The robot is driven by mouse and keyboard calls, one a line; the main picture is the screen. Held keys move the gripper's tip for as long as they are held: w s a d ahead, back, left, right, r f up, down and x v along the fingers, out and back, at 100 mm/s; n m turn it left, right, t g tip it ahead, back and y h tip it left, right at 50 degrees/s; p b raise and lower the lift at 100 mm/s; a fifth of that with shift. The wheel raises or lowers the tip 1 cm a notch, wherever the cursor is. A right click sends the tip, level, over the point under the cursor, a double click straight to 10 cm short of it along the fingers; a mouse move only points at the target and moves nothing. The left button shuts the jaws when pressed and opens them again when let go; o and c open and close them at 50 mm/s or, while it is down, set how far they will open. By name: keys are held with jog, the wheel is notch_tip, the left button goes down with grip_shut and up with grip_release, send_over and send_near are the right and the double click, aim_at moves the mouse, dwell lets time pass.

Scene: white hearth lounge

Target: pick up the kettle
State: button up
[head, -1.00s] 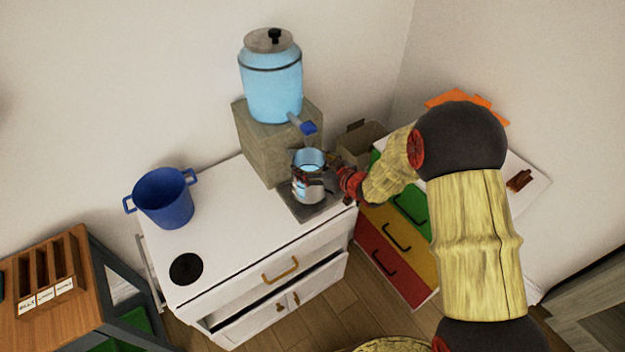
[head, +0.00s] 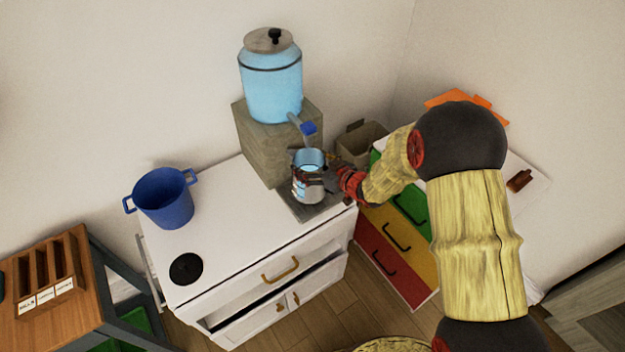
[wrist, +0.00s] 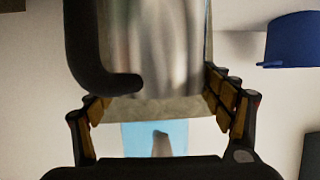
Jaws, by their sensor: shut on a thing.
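The kettle (head: 308,189) is a silvery metal vessel with a dark handle and light blue at its open top. It is upright at the grey plate (head: 290,206) on the white cabinet's right end, below the dispenser's tap. I cannot tell whether its base touches the plate. My gripper (head: 326,180) reaches it from the right and is shut on it. In the wrist view the kettle's metal side (wrist: 160,45) fills the upper middle between the fingers, with the black handle (wrist: 88,60) at left. The far fingertips are partly hidden.
A blue water dispenser (head: 272,85) stands on a grey block (head: 255,145) behind the kettle; its blue tap (head: 308,128) is close above. A blue pot (head: 165,205) and black disc (head: 186,268) are at left on the white cabinet (head: 230,235). Coloured drawers (head: 400,245) stand at right.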

jog(key=shift+w+r, duration=0.15)
jog(key=shift+r, duration=0.05)
